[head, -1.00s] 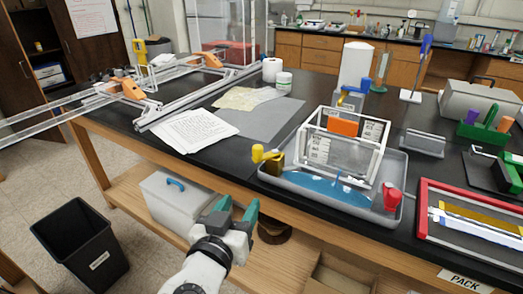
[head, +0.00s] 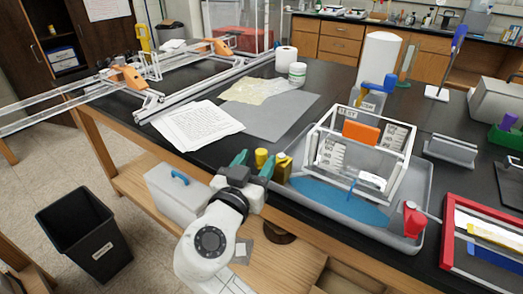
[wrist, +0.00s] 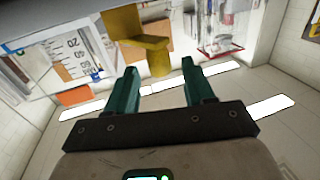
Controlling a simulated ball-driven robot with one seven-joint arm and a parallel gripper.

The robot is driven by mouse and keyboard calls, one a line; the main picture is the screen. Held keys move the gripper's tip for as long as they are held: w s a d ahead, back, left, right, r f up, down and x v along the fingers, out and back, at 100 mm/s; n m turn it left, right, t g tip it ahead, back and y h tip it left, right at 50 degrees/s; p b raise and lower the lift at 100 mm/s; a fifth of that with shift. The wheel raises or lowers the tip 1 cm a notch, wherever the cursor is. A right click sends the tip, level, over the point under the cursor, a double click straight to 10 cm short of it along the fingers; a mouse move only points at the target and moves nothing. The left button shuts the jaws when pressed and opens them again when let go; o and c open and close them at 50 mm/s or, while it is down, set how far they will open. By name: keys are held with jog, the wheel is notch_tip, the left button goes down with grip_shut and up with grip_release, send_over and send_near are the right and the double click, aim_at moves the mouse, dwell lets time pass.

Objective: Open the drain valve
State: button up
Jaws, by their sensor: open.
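A yellow valve (head: 283,166) stands at the left corner of a grey tray (head: 417,225), its knob (head: 262,156) pointing left. A red valve (head: 413,221) is at the tray's right corner, and a blue valve (head: 378,86) is behind the tray. I cannot read which is the drain valve. My gripper (head: 253,162) is open just in front of the yellow valve, its teal fingers near the knob. In the wrist view the yellow valve (wrist: 150,48) shows beyond the gap between the fingers (wrist: 160,70). I cannot tell whether they touch it.
A clear-sided frame (head: 362,160) with an orange block and printed scales stands in the tray over blue liquid (head: 335,203). Papers (head: 198,128) lie on the dark bench to the left. A grey box (head: 180,192) sits on the lower shelf. A red-edged tray (head: 450,235) is at the right.

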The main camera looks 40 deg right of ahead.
aim_at(262, 159)
jog(key=shift+x, duration=1.7)
jog(key=shift+c, duration=0.4)
jog(key=c, duration=0.9)
jog(key=shift+o, duration=0.2)
jog(key=shift+s+f+n+t+y+b, duration=0.15)
jog(key=shift+s+n+t+y+b, duration=0.2)
jog(key=shift+n+t+y, duration=0.35)
jog(key=shift+s+a+n+t+y, duration=0.15)
jog(key=shift+n+t+y, duration=0.2)
jog(key=shift+t, duration=0.3)
jog(key=shift+s+n+t+y, duration=0.15)
jog(key=shift+n+t+y, duration=0.1)
jog(key=shift+n+t, duration=0.3)
jog(key=o, duration=0.9)
jog(key=shift+o, duration=0.2)
